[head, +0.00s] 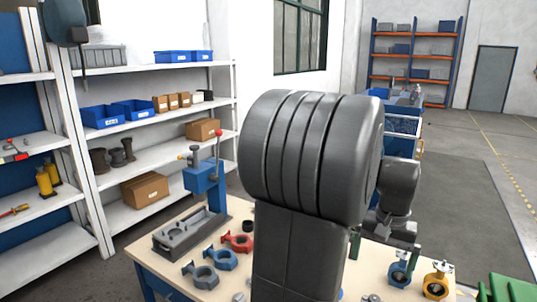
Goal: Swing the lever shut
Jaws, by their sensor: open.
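My gripper (386,248) is beyond my large dark arm link, over the right part of the workbench. Its two greenish fingers stand apart, with no object visible between them. Any lever on these valves is too small to make out. A blue bench device (205,178) at the left has an upright lever (218,146) with a red tip, far from the gripper. My arm hides the middle of the bench.
The wooden workbench (150,240) carries a grey tray (190,232) and loose ring-shaped valve bodies, red (237,242) and blue (222,259). White shelves (160,156) with bins and boxes stand behind left. Something green (510,289) is at the lower right. Open floor lies beyond.

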